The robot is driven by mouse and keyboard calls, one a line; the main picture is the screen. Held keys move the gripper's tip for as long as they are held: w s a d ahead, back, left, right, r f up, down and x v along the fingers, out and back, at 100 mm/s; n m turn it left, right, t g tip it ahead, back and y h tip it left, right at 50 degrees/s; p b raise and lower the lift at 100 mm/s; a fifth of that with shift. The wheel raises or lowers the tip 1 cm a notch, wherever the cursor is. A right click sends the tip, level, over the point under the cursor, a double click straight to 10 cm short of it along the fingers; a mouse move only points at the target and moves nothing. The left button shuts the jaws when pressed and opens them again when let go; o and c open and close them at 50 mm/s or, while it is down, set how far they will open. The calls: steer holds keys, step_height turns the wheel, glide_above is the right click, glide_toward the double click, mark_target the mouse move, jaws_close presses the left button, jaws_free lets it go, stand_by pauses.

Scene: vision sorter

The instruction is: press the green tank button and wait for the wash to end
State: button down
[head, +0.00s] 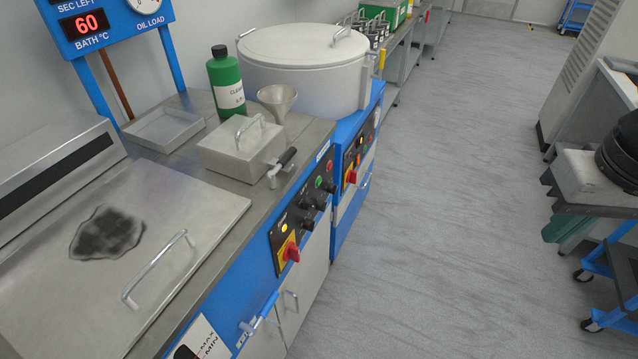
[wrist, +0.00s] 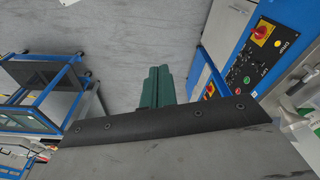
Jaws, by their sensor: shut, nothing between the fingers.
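The near blue machine has a black control panel (head: 303,213) on its front. A small green button (head: 319,182) sits near the panel's far end, beside black knobs and a red button (head: 331,165). A lit yellow lamp (head: 283,227) and a red switch (head: 291,250) on yellow are at its near end. A similar panel (head: 358,156) is on the round-lidded machine. My gripper (head: 552,232), with dark green fingers, is at the right, over the floor and well apart from both panels. In the wrist view my gripper (wrist: 158,70) is shut and empty, with a panel (wrist: 256,62) to its right.
The display (head: 88,24) reads 60 for the bath; its seconds are cut off. A flat metal lid (head: 190,205) with a dark stain covers the near machine. A green bottle (head: 225,80) and funnel (head: 277,99) stand behind. A blue cart (wrist: 45,75) stands left; floor (head: 440,200) between is clear.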

mark_target(319, 182)
steer(key=w+a+f+m+t, duration=0.2)
steer(key=w+f, duration=0.3)
steer(key=w, duration=0.6)
steer(key=w+a+f+m+t, duration=0.25)
steer(key=w+f, duration=0.35)
steer(key=w, duration=0.6)
steer(key=w+a+f+m+t+y, duration=0.1)
steer(key=w+a+f+m+y, duration=0.1)
steer(key=a+f, duration=0.6)
steer(key=w+a+f+m+t+y, duration=0.2)
steer(key=w+a+f+y, duration=0.3)
steer(key=a+f, duration=0.3)
steer(key=shift+w+f+m, duration=0.35)
steer(key=shift+f, duration=0.55)
steer(key=w+a, duration=0.3)
steer(key=a, duration=0.5)
steer(key=shift+a, duration=0.2)
steer(key=shift+w+a, duration=0.2)
steer(key=shift+a, duration=0.05)
